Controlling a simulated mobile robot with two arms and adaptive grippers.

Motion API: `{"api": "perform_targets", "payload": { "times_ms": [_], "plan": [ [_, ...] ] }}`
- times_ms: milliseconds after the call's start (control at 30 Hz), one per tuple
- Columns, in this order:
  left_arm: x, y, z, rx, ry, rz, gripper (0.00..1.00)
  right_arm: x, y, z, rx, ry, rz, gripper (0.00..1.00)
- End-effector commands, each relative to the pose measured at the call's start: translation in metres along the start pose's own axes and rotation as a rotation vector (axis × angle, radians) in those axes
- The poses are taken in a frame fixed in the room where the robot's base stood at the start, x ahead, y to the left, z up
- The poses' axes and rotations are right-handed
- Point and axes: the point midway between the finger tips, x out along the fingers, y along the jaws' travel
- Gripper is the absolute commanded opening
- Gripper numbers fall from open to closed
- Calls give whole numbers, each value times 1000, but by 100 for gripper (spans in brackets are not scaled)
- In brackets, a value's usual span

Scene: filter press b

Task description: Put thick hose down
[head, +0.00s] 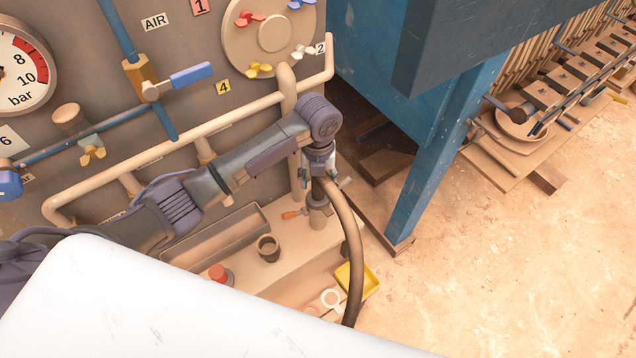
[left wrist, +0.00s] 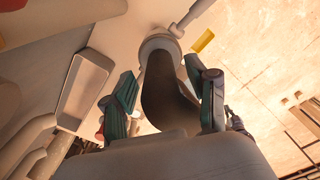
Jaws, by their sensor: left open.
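The thick hose (head: 353,255) is dark brown. In the head view it arches from beside my left gripper (head: 319,172) and hangs down to the lower edge of the bench. In the left wrist view a dark, thick hose section (left wrist: 166,95) lies between the two spread fingers of my left gripper (left wrist: 168,92). Its far end meets a pale round collar (left wrist: 160,43). The fingers stand on both sides of it and look open; whether either one touches it I cannot tell. My right gripper is not in view.
A small cup (head: 268,247), a red-topped item (head: 219,273) and a yellow tray (head: 357,281) are nearby. A blue steel leg (head: 440,165) stands to the right. Open floor lies right.

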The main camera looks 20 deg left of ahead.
Motion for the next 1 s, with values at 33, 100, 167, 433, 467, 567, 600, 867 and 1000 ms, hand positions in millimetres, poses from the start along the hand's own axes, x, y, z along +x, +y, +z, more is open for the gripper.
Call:
{"api": "perform_targets", "payload": {
  "times_ms": [33, 100, 167, 433, 467, 567, 600, 867, 1000],
  "plan": [
    [-7, 0, 1, 1, -7, -1, 58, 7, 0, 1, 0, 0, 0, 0],
    [-21, 0, 2, 1, -8, -2, 58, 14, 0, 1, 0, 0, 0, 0],
    [-35, 0, 2, 1, -8, -1, 58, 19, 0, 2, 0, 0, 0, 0],
    [-87, 0, 1, -1, -5, 0, 58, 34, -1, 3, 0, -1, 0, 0],
    [-91, 1, 1, -1, -5, 1, 58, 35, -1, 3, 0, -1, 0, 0],
    [-100, 1, 0, -1, -3, 1, 58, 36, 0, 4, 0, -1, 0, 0],
    [-103, 1, 0, -1, -3, 2, 58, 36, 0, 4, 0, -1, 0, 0],
    [-106, 1, 0, -1, 0, 2, 58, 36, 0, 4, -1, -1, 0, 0],
    [-105, 1, 0, -1, -1, 2, 58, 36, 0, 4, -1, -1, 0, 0]
  ]
}}
